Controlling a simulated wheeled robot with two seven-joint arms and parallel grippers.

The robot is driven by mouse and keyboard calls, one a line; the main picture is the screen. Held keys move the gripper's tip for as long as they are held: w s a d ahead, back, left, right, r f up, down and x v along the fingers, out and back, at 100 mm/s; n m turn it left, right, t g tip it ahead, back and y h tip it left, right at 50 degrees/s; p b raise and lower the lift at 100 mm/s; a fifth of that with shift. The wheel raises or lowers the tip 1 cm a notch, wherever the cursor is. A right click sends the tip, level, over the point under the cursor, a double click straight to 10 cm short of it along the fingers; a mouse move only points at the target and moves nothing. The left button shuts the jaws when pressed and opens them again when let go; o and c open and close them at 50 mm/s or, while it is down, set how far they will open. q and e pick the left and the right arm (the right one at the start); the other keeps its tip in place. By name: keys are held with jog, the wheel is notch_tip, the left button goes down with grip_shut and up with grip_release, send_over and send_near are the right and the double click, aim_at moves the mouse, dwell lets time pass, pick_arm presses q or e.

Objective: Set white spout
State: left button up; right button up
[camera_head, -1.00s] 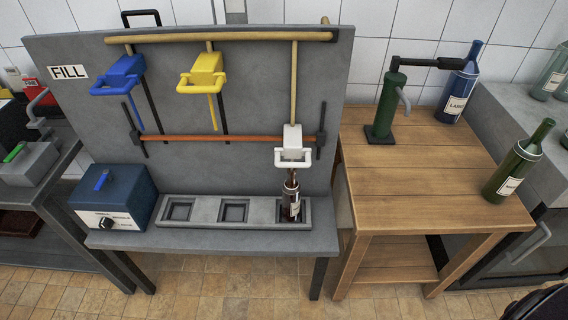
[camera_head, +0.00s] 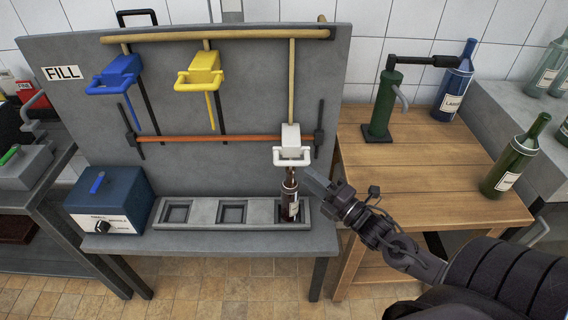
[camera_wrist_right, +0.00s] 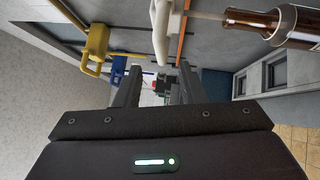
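The white spout (camera_head: 291,145) hangs at the right of the grey filling board, with its handle loop in front. A dark brown bottle (camera_head: 290,195) stands upright below it in the right-hand recess of the grey tray (camera_head: 203,212). My right gripper (camera_head: 312,178) is just right of the spout and bottle neck, apart from the handle as far as I can tell. In the right wrist view its two fingers (camera_wrist_right: 155,88) stand apart with nothing between them. The spout's white handle (camera_wrist_right: 161,30) and the bottle (camera_wrist_right: 265,24) show beyond the fingertips there. My left gripper is not in view.
Blue (camera_head: 115,75) and yellow (camera_head: 202,70) spouts hang to the left over empty recesses. A blue box (camera_head: 108,200) with a dial stands at left. The wooden table (camera_head: 430,150) holds a green corking device (camera_head: 385,105) and bottles at its back and right.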

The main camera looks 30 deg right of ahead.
aim_at(292, 161)
jog(key=x, duration=0.7)
jog(key=shift+w+p, duration=0.25)
jog(key=shift+p, duration=0.05)
jog(key=shift+f, duration=0.1)
grip_shut()
